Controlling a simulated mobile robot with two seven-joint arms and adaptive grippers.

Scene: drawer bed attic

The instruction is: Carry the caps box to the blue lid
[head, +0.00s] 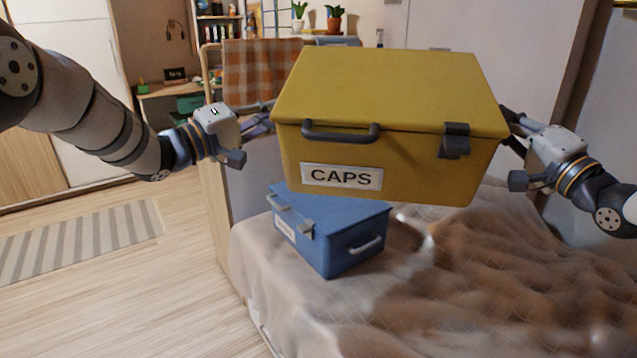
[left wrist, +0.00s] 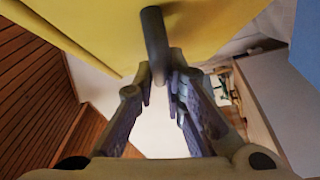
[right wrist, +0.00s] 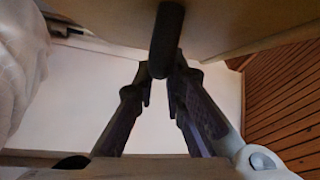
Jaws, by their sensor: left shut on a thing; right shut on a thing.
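The yellow caps box (head: 390,95) with a CAPS label hangs in the air between my two grippers, lid closed and roughly level. It is above the bed, and in the head view it overlaps the top of the blue box. The blue lid (head: 345,208) belongs to a blue box (head: 350,250) on the bed. My left gripper (left wrist: 160,85) is shut on a dark handle (left wrist: 155,40) at one end of the caps box. My right gripper (right wrist: 165,78) is shut on the handle (right wrist: 166,35) at the other end. In the head view the box hides both fingertips.
The bed (head: 470,290) has a rumpled brown cover, with free room right of the blue box. A bed end with an orange checked cloth (head: 262,68) stands behind. A striped rug (head: 80,240) lies on the floor at left. Shelves and potted plants are at the back.

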